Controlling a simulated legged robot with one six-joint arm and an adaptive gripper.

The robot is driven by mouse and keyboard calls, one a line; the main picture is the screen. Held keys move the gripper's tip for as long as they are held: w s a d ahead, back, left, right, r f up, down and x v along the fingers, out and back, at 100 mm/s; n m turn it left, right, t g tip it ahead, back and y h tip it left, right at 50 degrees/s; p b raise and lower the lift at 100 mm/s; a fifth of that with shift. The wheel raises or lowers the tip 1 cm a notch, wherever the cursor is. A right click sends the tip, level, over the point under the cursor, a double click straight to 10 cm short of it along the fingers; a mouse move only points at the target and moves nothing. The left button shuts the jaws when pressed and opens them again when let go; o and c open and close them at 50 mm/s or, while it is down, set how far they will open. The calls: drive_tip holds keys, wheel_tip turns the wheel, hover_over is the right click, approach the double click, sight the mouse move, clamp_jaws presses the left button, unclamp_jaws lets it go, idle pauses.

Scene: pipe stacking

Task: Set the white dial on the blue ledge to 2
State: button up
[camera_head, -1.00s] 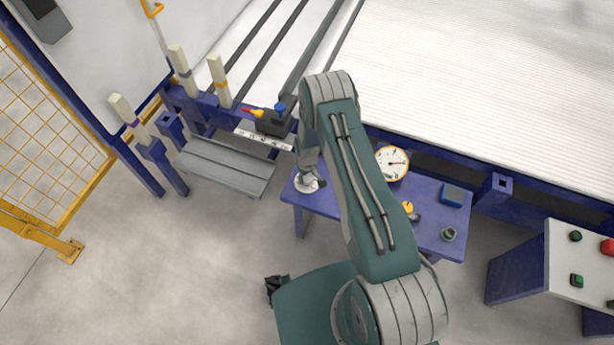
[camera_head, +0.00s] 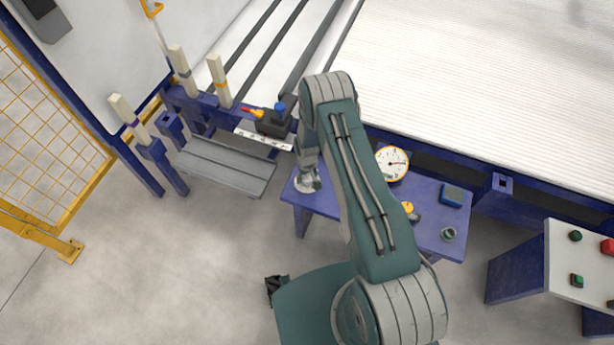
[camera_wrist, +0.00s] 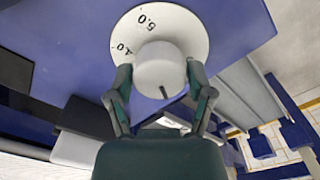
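The white dial (camera_head: 301,188) is at the left end of the blue ledge (camera_head: 333,205) in the head view. In the wrist view the dial's round plate (camera_wrist: 182,27) shows "5.0" and what looks like "4.0" at its upper left. Its raised knob (camera_wrist: 160,66) has a dark mark on the edge facing my gripper. My gripper (camera_wrist: 159,70) has one finger on each side of the knob, and the fingertips appear to touch it. The other numbers on the plate are hidden or not readable.
A round gauge (camera_head: 392,163), a yellow-topped part (camera_head: 408,208), a blue box (camera_head: 452,196) and a small green-grey part (camera_head: 448,233) are further right on the ledge. A grey slatted shelf (camera_head: 225,168) is to the left. A button panel (camera_head: 580,262) stands at the far right.

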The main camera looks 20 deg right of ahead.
drive_tip(key=shift+o, duration=0.2)
wheel_tip(320, 180, up, 12)
idle(0.7)
idle(0.4)
wheel_tip(320, 180, up, 17)
drive_tip(key=t, duration=0.1)
hover_over(307, 176)
drive_tip(key=s+r+t, duration=0.1)
drive_tip(key=s+r, duration=0.2)
drive_tip(key=r, duration=0.4)
drive_tip(key=s+r+t, duration=0.1)
drive_tip(key=s+r, duration=0.2)
drive_tip(key=r, duration=0.5)
drive_tip(key=s+r+m+t, duration=0.1)
drive_tip(key=s+r, duration=0.5)
drive_tip(key=s, duration=0.5)
drive_tip(key=s+r+t, duration=0.1)
drive_tip(key=s+r, duration=0.5)
drive_tip(key=s, duration=0.4)
drive_tip(key=shift+s+r+m+t, duration=0.3)
drive_tip(key=shift+s+r+m, duration=0.05)
drive_tip(key=shift+r+m, duration=0.05)
